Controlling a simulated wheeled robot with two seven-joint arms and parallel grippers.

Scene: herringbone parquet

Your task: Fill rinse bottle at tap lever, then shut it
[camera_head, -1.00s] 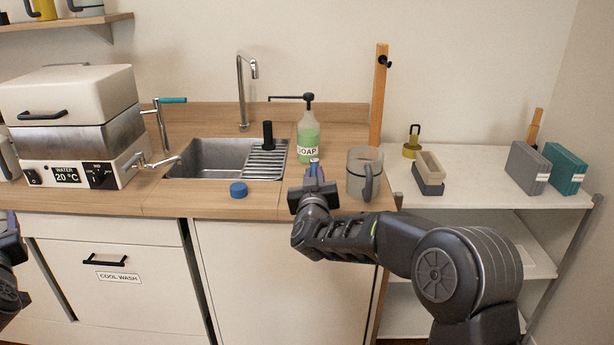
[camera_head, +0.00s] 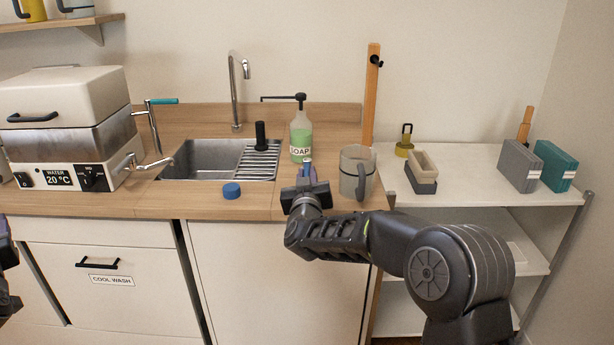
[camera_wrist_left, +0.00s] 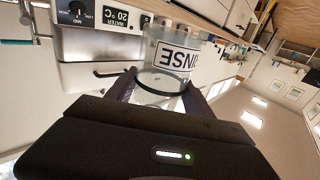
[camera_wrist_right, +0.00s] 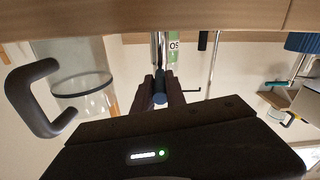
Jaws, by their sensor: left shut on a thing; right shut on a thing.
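In the left wrist view my left gripper (camera_wrist_left: 158,92) is shut on the clear rinse bottle (camera_wrist_left: 152,50), which has a white RINSE label. The bottle looks upright and empty; it is out of the head view. My right gripper (camera_head: 306,190) is at the counter's front edge, shut on a blue-ended metal rod that looks like a lever (camera_head: 307,166). The rod also shows between the fingers in the right wrist view (camera_wrist_right: 159,88). A blue cap (camera_head: 231,190) lies on the counter in front of the sink. The curved tap (camera_head: 236,95) stands behind the sink.
A grey sink (camera_head: 205,155) with a drain rack is left of the green soap bottle (camera_head: 301,135). A handled jug (camera_head: 348,185) stands just right of my right gripper. A water heater (camera_head: 65,130) with a spout and teal-handled lever (camera_head: 163,101) is at left.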

